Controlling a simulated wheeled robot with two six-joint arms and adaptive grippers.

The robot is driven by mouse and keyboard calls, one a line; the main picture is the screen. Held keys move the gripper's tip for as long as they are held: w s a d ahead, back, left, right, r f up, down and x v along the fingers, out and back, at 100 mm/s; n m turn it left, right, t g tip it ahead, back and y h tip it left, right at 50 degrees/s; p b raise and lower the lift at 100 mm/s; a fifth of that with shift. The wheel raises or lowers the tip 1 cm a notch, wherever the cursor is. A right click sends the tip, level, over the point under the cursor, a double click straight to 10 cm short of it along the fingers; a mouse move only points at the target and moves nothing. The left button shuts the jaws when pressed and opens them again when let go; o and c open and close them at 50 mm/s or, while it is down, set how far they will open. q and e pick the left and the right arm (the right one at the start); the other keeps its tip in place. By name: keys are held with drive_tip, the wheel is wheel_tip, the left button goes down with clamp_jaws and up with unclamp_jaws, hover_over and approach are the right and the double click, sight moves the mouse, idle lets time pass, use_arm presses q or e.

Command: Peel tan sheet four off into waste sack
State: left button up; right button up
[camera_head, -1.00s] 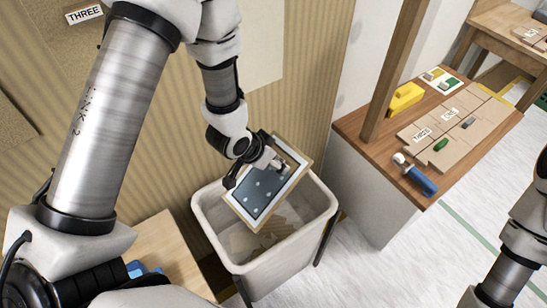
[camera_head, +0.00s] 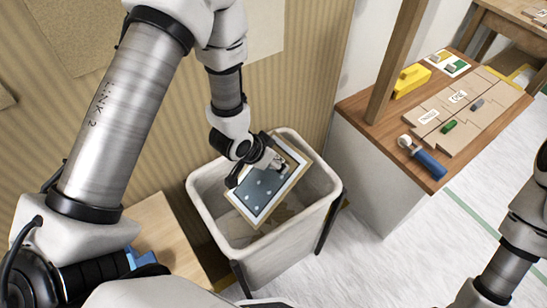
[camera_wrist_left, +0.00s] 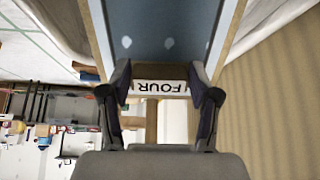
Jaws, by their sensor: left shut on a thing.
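The tan sheet four (camera_head: 270,187) is a tilted rectangle. Its visible face is dark blue-grey with pale spots inside a white border and a tan edge. My left gripper (camera_head: 277,165) is shut on its upper edge. In the left wrist view, the label FOUR (camera_wrist_left: 169,87) shows between the fingers (camera_wrist_left: 160,85), with the spotted face beyond. The sheet hangs over the mouth of the waste sack (camera_head: 290,248), a pale open-topped container. I cannot tell how far its lower edge dips inside. Tan scraps lie in the sack. My right gripper is out of frame.
A ribbed tan wall (camera_head: 300,75) stands behind the sack. On the right, a wooden-topped bench (camera_head: 365,125) holds tan sheets (camera_head: 475,115), a blue-handled roller (camera_head: 424,157) and a yellow block (camera_head: 410,80). A wooden post (camera_head: 397,70) rises beside it. White floor lies between.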

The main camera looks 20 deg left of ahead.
sight(263, 182)
use_arm(q)
drive_tip(key=o, duration=1.2)
drive_tip(key=shift+o, duration=0.2)
drive_tip(key=v, duration=0.7)
drive_tip(key=shift+r, duration=0.2)
drive_tip(key=shift+s, duration=0.15)
